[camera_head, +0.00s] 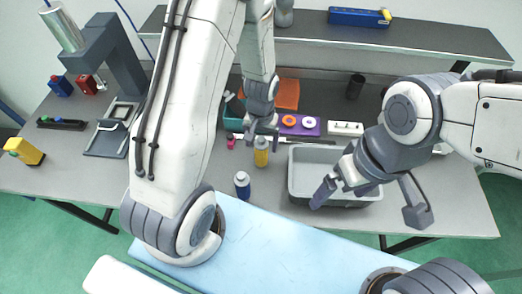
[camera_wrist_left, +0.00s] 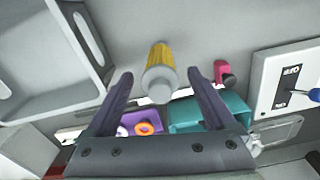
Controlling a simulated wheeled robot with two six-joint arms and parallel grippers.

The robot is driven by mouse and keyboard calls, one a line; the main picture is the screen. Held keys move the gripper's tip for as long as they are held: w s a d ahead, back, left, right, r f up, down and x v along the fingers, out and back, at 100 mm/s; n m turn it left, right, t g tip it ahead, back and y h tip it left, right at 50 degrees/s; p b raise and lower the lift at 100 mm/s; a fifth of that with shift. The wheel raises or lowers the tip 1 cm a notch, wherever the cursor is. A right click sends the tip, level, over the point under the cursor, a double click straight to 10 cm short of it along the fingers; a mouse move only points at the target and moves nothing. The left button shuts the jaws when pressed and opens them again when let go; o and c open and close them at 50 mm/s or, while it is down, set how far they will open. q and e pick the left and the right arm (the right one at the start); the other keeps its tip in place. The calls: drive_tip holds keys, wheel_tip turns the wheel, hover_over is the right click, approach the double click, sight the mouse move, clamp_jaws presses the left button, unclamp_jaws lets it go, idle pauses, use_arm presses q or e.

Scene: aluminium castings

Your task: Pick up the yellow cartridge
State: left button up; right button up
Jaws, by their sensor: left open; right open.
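The yellow cartridge (camera_head: 261,157) stands upright on the grey table, left of the grey bin. In the left wrist view the cartridge (camera_wrist_left: 158,58) shows a yellow ribbed body and a pale round end facing the camera. My left gripper (camera_head: 262,139) is open just above and behind the cartridge. In the wrist view its fingertips (camera_wrist_left: 160,77) lie on either side of the cartridge, with gaps on both sides and no clear contact. My right gripper (camera_head: 369,201) is open and empty above the grey bin.
The grey bin (camera_head: 300,170) is right of the cartridge. A dark blue bottle (camera_head: 242,185) stands in front, and a small pink bottle (camera_head: 230,142) close on the left. Behind are a purple tray (camera_head: 299,127), a teal bin (camera_wrist_left: 205,112) and an orange bin (camera_head: 288,92).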

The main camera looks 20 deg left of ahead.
use_arm(q)
clamp_jaws()
drive_tip(key=shift+r, duration=0.2)
